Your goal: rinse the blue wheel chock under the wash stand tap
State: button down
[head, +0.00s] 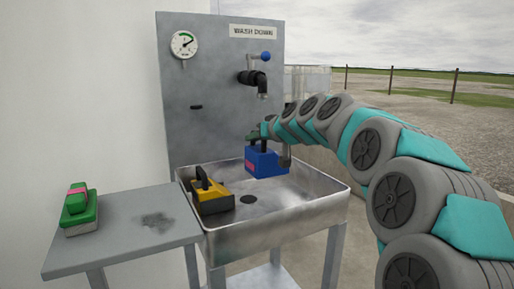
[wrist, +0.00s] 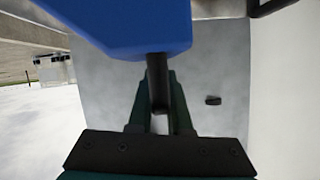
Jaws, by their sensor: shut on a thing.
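The blue wheel chock (head: 268,163) has a pink mark on its left side and hangs over the steel basin (head: 325,205). My gripper (head: 264,135) is shut on its handle. In the wrist view the blue chock (wrist: 130,28) fills the top, with its dark handle (wrist: 157,80) between the fingers of my gripper (wrist: 160,105). The tap (head: 262,88) is on the grey wash stand panel (head: 215,125), above the chock in the head view. The tap has a blue-ended lever (head: 266,57). No water shows at its spout.
A yellow and black chock (head: 211,192) sits at the basin's left, near the dark drain (head: 248,199). A green chock with a pink mark (head: 78,208) sits on the grey side table (head: 125,240). A gauge (head: 184,44) is high on the panel.

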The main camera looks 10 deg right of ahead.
jog(key=s+f+b+v, duration=0.1)
jog(key=f+b+v, duration=0.1)
jog(key=v, duration=1.1)
jog(key=shift+a+b, duration=0.35)
jog(key=shift+b, duration=0.25)
